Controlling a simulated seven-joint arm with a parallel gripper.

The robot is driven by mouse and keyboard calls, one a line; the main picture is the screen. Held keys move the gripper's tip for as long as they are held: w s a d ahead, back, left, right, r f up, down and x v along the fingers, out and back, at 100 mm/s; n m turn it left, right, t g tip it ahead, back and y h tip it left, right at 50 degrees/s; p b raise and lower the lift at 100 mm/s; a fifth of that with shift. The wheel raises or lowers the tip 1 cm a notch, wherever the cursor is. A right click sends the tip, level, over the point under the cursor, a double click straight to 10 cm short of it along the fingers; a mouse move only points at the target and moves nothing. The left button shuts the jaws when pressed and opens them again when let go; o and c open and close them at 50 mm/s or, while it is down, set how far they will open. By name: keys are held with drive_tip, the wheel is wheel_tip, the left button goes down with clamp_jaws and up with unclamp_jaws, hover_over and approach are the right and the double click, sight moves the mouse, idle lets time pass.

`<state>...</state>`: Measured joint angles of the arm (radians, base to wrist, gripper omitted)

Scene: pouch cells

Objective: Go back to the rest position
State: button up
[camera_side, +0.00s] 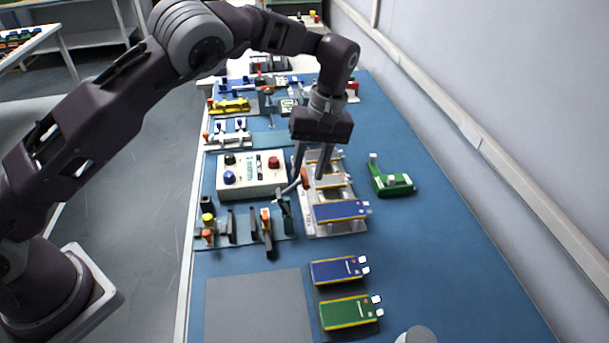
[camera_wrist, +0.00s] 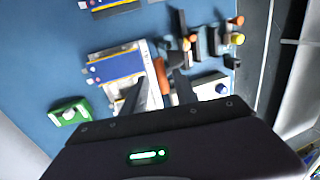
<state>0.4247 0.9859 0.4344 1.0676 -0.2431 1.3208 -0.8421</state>
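My gripper (camera_side: 309,177) points down over the white fixture (camera_side: 352,227) on the blue bench. Its two fingers are apart, and they show apart in the wrist view too (camera_wrist: 162,80). An orange handle tip (camera_side: 305,179) of a toggle clamp shows near the fingertips; I cannot tell whether they touch it. A blue pouch cell (camera_side: 340,211) lies in the front part of the fixture, also visible in the wrist view (camera_wrist: 117,66). A second blue cell (camera_side: 335,270) and a green cell (camera_side: 347,313) lie in front of the fixture, on a dark pad.
A control box with buttons (camera_side: 252,188) stands left of the fixture, with a row of clamps and knobs (camera_side: 238,228) before it. A green tool (camera_side: 391,182) lies to the right. A grey mat (camera_side: 258,307) is bare. The bench's right side is clear beside the wall.

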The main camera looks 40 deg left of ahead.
drive_tip(key=v, duration=0.4)
drive_tip(key=shift+a+r, duration=0.1)
drive_tip(key=s+a+r+m+t+h, duration=0.1)
drive_tip(key=s+a+r+t, duration=0.15)
drive_tip(key=s+r, duration=0.45)
drive_tip(key=s+a+r+m+t+h, duration=0.15)
drive_tip(key=s+a+r, duration=0.25)
drive_tip(key=r, duration=0.5)
drive_tip(key=s+a+f+m+t, duration=0.1)
drive_tip(key=s+m, duration=0.2)
drive_tip(key=s, duration=0.8)
drive_tip(key=s+a+m+t, duration=0.1)
drive_tip(key=s+m+t, duration=0.1)
drive_tip(key=s, duration=0.8)
drive_tip(key=shift+s+a+f+m+y, duration=0.35)
drive_tip(key=shift+a+m+y, duration=0.1)
drive_tip(key=shift+m, duration=0.3)
